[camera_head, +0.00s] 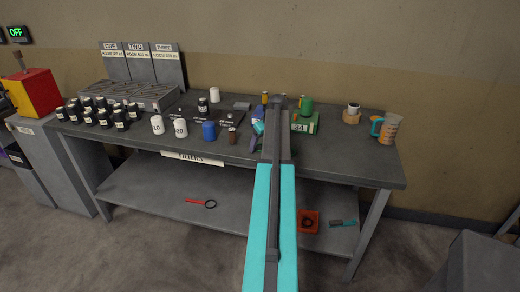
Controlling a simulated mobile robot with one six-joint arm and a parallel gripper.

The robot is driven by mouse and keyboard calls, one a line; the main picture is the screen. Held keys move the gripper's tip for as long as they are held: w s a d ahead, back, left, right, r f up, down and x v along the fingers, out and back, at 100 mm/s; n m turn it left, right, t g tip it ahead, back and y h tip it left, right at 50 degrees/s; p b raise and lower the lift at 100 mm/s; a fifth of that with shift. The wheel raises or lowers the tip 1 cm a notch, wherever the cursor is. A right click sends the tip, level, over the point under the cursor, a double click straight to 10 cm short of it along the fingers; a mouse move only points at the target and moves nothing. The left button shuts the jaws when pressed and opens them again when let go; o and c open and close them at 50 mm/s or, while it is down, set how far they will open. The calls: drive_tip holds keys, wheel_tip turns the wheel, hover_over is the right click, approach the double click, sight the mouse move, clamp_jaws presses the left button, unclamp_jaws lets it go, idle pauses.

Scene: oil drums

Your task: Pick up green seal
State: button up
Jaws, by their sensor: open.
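No green thing here can be told for certain as the green seal. A green cylinder (306,105) stands at the back of the bench, on or just behind a green box (312,122) with a white label reading 3A. My teal and grey arm reaches over the bench, just left of these.
A lower shelf (250,215) holds an orange tray (309,213). The bench's front right is clear.

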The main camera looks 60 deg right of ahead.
idle(0.3)
drive_tip(key=c, duration=1.1)
drive_tip(key=shift+r, duration=0.1)
drive_tip(key=shift+r+b, duration=0.8)
drive_tip(key=shift+r, duration=0.8)
drive_tip(key=s+a+b, duration=0.1)
drive_tip(key=s+a, duration=0.1)
drive_tip(key=s, duration=0.5)
drive_tip(key=s+a+r+b, duration=0.1)
drive_tip(key=s+a+b, duration=0.1)
drive_tip(key=s, duration=0.6)
drive_tip(key=shift+s+a+r+b, duration=0.15)
drive_tip(key=shift+s+r+b, duration=0.1)
drive_tip(key=shift+r+b, duration=0.05)
